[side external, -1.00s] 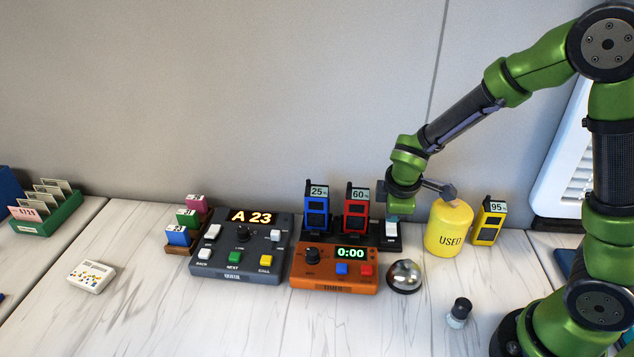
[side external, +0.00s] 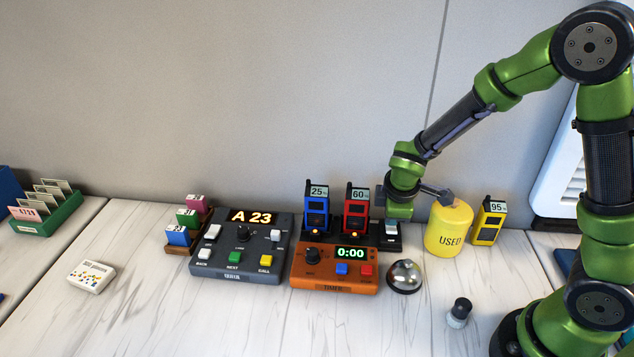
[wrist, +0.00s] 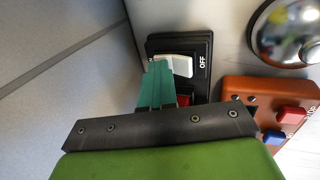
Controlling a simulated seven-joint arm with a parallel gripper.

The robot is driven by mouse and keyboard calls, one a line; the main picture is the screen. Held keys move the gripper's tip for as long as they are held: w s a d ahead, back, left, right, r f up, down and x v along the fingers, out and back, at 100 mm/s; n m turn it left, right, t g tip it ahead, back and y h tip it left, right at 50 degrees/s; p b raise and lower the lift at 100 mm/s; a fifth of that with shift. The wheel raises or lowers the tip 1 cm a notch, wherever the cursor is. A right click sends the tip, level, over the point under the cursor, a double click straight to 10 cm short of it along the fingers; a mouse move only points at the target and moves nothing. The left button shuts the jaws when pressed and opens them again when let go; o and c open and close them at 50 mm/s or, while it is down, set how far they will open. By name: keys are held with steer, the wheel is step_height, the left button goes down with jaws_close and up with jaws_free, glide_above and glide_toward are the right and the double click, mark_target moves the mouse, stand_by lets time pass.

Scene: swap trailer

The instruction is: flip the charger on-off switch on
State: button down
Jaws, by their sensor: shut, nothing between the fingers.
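The charger (side external: 335,241) is a black base at the back, holding a blue radio (side external: 317,210) and a red radio (side external: 354,222). An orange light glows below each radio. Its on-off switch (wrist: 179,66) is a white rocker in a black housing at the charger's right end. The OFF label shows beside one end of it; the opposite label is mostly hidden by my fingers. My gripper (wrist: 158,72) is shut and empty, its teal fingertips at the rocker's end away from OFF. They look in contact or very close.
The yellow USED container (side external: 449,230) and a yellow radio (side external: 488,223) stand close to the right. An orange timer (side external: 334,281) and a silver bell (side external: 405,276) are in front. A grey call console (side external: 238,249) is to the left.

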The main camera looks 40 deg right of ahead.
steer(key=shift+s+a, duration=0.5)
steer(key=shift+r, duration=0.1)
steer(key=v, duration=1.4)
steer(key=shift+w+d+r, duration=0.1)
steer(key=shift+w+d, duration=0.35)
steer(key=shift+d, duration=0.1)
steer(key=x, duration=1.4)
